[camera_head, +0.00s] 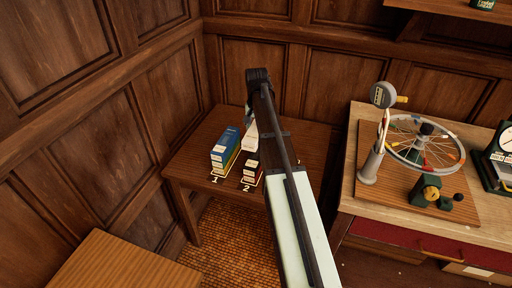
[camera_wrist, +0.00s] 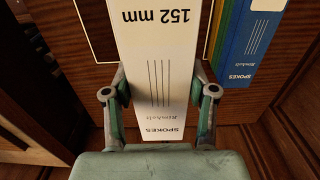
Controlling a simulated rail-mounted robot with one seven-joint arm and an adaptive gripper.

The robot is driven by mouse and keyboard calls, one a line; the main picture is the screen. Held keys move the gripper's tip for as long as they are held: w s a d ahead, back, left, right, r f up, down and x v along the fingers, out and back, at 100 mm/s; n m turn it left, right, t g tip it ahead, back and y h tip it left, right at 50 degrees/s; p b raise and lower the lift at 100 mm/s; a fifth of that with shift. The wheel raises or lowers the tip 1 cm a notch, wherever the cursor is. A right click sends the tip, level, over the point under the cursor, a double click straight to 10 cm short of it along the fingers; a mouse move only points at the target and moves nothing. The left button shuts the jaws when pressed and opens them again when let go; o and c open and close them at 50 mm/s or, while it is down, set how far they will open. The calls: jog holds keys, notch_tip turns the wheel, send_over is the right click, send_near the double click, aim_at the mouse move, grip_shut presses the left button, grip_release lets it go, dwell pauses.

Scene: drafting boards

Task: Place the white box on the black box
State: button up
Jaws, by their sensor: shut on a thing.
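The white box (camera_wrist: 155,60) fills the middle of the wrist view. It is marked "152 mm" and "SPOKES". My gripper (camera_wrist: 160,82) is shut on it, with one finger on each side. In the head view the white box (camera_head: 249,136) shows partly beside my arm, above or behind the small table's front items; its underside is hidden. A dark box stack with pale labels (camera_head: 250,170), which seems to include the black box, stands at the mark "2". The white box looks just behind it, and I cannot tell whether they touch.
A blue box stack (camera_head: 222,148) with green and yellow edges stands left at mark "1"; it also shows in the wrist view (camera_wrist: 250,42). The wooden table (camera_head: 185,165) has bare room at left. A workbench (camera_head: 350,200) with a wheel stand (camera_head: 369,165) is at right.

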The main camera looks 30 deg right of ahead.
aim_at(257, 154)
notch_tip(257, 154, down, 10)
jog(key=shift+r+p, duration=0.1)
jog(key=shift+p, duration=0.6)
jog(key=o, duration=1.4)
jog(key=shift+c, duration=0.2)
notch_tip(257, 154, up, 12)
jog(key=shift+b, duration=1.25)
